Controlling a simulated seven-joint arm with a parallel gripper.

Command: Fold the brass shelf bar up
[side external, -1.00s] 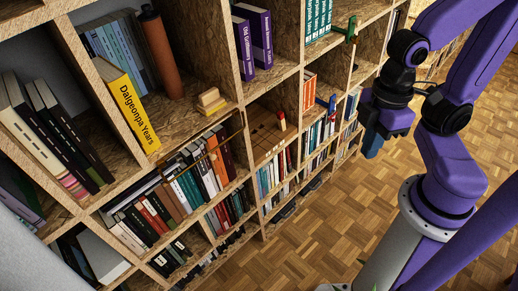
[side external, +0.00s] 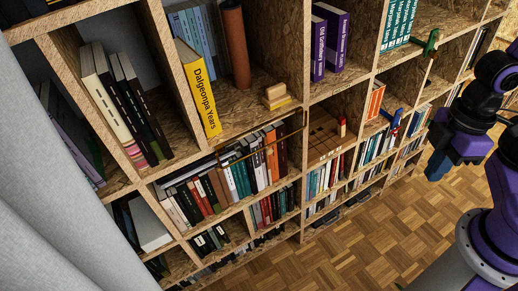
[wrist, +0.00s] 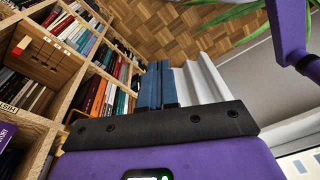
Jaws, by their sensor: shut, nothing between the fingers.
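The brass shelf bar (side external: 262,149) is a thin rod frame across the front of a middle compartment, before a row of books. Its right end bends up beside the upright. In the wrist view a small orange-brass piece (wrist: 76,114) shows at the compartment's edge, perhaps part of the bar. My gripper (side external: 437,168) is at the right in the side view, over the floor in front of the shelves, well apart from the bar. Its blue fingers (wrist: 156,84) are shut together and empty in the wrist view.
A wooden board with a red-topped peg (side external: 341,127) fills the neighbouring compartment. A blue lever (side external: 393,119) and a green lever (side external: 429,43) jut from the shelf front. A wood block (side external: 277,96) sits above the bar. The parquet floor (side external: 345,235) is clear.

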